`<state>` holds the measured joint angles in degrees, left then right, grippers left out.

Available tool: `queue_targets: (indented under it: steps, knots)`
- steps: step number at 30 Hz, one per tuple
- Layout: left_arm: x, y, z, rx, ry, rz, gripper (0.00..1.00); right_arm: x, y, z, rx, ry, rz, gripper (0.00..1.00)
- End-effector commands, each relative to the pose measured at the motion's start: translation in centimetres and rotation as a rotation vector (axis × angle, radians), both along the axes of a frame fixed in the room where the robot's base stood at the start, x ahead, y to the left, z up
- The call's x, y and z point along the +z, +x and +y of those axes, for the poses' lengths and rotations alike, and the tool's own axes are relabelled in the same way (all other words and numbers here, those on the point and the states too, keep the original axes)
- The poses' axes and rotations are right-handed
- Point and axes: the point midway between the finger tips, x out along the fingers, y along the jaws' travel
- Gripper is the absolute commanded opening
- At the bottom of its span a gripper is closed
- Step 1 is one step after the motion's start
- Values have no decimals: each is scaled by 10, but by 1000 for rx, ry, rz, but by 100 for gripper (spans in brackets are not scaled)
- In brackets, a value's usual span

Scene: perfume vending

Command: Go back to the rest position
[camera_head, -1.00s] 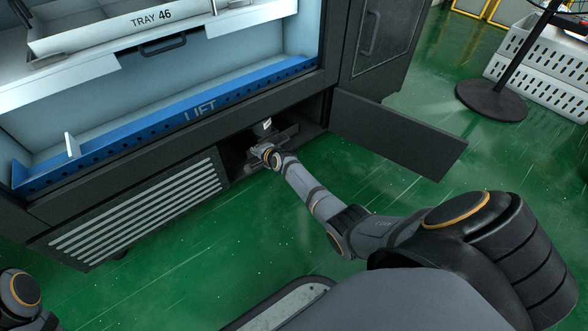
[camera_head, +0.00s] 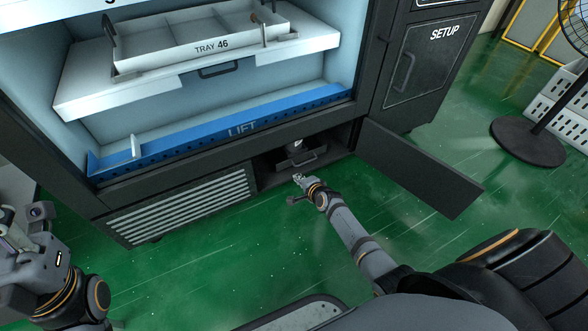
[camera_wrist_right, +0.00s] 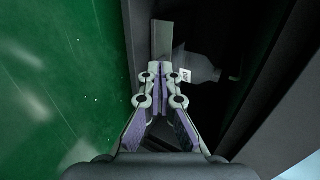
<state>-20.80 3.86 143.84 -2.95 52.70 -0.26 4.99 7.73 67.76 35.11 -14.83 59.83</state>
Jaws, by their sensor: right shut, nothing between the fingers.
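My right gripper (camera_head: 297,182) is in front of the low open compartment (camera_head: 265,175) of the vending machine, just outside its opening. Its fingers are shut and empty; the right wrist view shows the fingertips (camera_wrist_right: 160,70) together. Inside the compartment is a dark drawer or tray with a handle (camera_head: 308,159), apart from the gripper. A small pale item (camera_head: 297,144) sits behind it, mostly in shadow. It also shows dimly in the right wrist view (camera_wrist_right: 200,67). My left arm is at the lower left edge; its fingers cannot be made out clearly.
The compartment's door (camera_head: 420,170) stands open to the right, close to my right arm. A fan stand's round base (camera_head: 528,142) is at the right. The green floor (camera_head: 200,235) in front is clear.

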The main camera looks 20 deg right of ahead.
Motion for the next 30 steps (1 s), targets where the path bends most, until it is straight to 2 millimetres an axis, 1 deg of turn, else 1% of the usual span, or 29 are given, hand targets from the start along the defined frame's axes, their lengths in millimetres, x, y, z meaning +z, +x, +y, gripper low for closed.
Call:
queue_targets:
  steps: [1, 11, 13, 14, 16, 17, 18, 19, 20, 21, 23, 24, 26, 27, 29, 30]
  knots:
    - [3, 0, 0, -2, 0, 0, 40, 3, -3, 0, 0, 0, 0, 0]
    - [2, 0, 0, -4, -1, -1, 40, 1, -4, -1, 1, -1, 0, 0]
    - [3, 3, 1, -2, -2, 14, 40, 6, -5, 0, 7, -14, -8, 0]
    - [3, 7, 1, -2, -4, 34, 40, 12, -6, 1, 17, -35, -21, 0]
    - [5, 24, 3, 1, -10, 119, 40, 40, -10, 5, 62, -128, -77, 0]
    - [4, 36, 3, 4, -14, 177, 40, 58, -14, 8, 91, -192, -112, 0]
    - [1, 53, 5, 7, -19, 267, 40, 88, -20, 13, 131, -296, -171, 0]
    - [-4, 67, 6, 8, -24, 341, 40, 112, -26, 16, 162, -383, -218, 0]
    - [-10, 81, 7, 10, -29, 418, 40, 138, -32, 20, 189, -474, -267, 0]
    - [-20, 98, 9, 12, -34, 518, 40, 171, -42, 24, 219, -594, -328, 0]
    - [-38, 117, 11, 14, -41, 645, 40, 214, -55, 30, 247, -751, -405, 0]
    - [-49, 127, 11, 15, -44, 715, 40, 239, -63, 33, 257, -840, -447, 0]
    - [-64, 138, 12, 16, -46, 802, 40, 270, -75, 36, 266, -953, -495, 0]
    - [-73, 144, 12, 17, -48, 854, 40, 289, -81, 38, 267, -1017, -525, 0]
    - [-85, 150, 13, 17, -51, 919, 40, 314, -91, 40, 268, -1101, -559, 0]
    - [-92, 154, 13, 16, -52, 958, 40, 329, -96, 42, 265, -1153, -579, 0]
